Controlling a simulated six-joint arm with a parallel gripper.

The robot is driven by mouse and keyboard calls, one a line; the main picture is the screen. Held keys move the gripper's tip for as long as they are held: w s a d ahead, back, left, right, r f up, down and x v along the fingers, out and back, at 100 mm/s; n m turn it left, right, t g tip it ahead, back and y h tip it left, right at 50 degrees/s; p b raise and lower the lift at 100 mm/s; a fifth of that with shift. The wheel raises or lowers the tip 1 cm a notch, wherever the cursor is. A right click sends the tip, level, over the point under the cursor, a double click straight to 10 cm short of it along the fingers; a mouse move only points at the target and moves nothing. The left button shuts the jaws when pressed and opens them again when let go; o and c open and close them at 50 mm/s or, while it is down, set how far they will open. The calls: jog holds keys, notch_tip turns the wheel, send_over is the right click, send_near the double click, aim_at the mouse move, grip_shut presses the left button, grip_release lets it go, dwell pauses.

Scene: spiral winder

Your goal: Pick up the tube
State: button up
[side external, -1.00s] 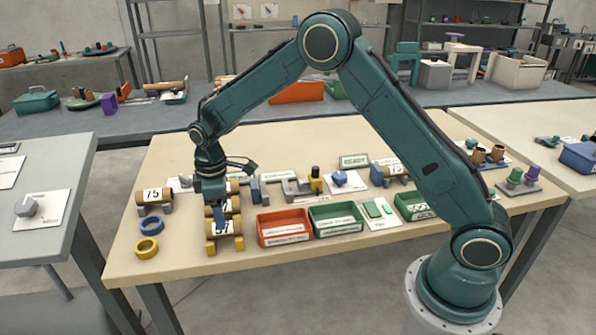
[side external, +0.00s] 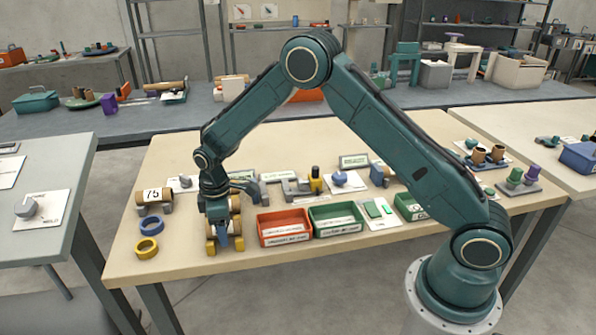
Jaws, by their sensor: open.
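Several brown cardboard tubes (side external: 235,204) lie in a row, one behind another, on a yellow-footed rack (side external: 212,249) at the left front of the table. My gripper (side external: 223,241) points down over the nearest tube, with its fingers at or just above that tube. My gripper is open, and no tube is seen lifted. My wrist and fingers hide much of the tubes, so I cannot tell whether the fingers touch one. Another tube (side external: 154,194), marked 75, lies on a grey stand further left.
A blue ring (side external: 149,224) and a yellow ring (side external: 146,247) lie left of the rack. A red bin (side external: 284,228) stands close on its right, with a green bin (side external: 336,219) beyond. Small fixtures and cards fill the row behind. The table's front strip is clear.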

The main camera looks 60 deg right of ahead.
dwell(0.4)
jog(key=c, duration=1)
jog(key=shift+r, duration=0.2)
jog(key=shift+c, duration=0.2)
notch_tip(320, 180, up, 20)
jog(key=shift+f, duration=0.15)
